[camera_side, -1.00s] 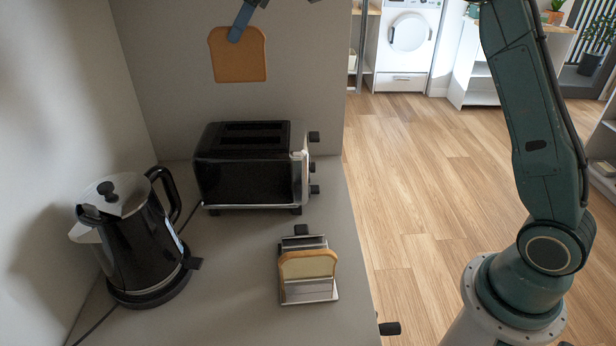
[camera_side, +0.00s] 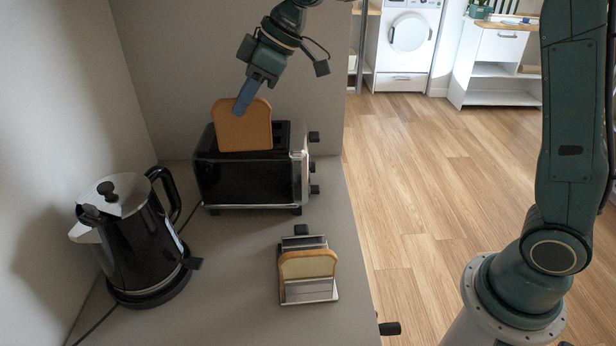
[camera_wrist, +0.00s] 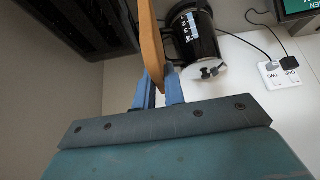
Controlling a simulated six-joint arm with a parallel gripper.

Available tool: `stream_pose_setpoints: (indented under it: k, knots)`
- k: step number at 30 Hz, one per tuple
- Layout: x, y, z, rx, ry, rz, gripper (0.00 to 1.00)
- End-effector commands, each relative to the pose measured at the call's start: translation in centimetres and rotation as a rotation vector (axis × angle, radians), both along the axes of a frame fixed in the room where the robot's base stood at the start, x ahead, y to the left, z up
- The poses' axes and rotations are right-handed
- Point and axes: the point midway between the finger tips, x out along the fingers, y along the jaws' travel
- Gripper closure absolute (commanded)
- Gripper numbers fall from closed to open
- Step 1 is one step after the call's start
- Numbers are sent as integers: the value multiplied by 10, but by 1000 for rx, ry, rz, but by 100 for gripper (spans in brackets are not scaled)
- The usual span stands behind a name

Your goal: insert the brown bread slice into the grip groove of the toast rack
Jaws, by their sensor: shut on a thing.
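My gripper (camera_side: 244,98) is shut on the brown bread slice (camera_side: 243,128), with a blue finger across its upper left face. The slice is upright, and in the side view its lower edge overlaps the top of the toaster; I cannot tell how far in front or above it is. In the wrist view the slice (camera_wrist: 151,45) shows edge-on between the blue fingers (camera_wrist: 160,90). The metal toast rack (camera_side: 310,292) stands on the counter in front of the toaster, to the right. A paler bread slice (camera_side: 307,264) stands upright in it.
A black toaster (camera_side: 245,182) stands behind the rack, with knobs on its right side. A black kettle (camera_side: 145,245) stands at the left; it also shows in the wrist view (camera_wrist: 195,35). The counter (camera_side: 235,285) is bare between kettle and rack.

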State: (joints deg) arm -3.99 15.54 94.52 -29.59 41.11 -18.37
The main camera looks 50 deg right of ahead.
Motion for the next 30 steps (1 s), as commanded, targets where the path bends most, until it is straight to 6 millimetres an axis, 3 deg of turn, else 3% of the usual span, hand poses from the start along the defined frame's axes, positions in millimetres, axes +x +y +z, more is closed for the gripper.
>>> stream_pose_setpoints:
  k: [18, 24, 30]
  knots:
    - [-85, -5, -86, 0, 3, -2, 100]
    - [-111, -12, -108, 0, 3, 5, 100]
    - [-126, -16, -119, 1, -1, 12, 100]
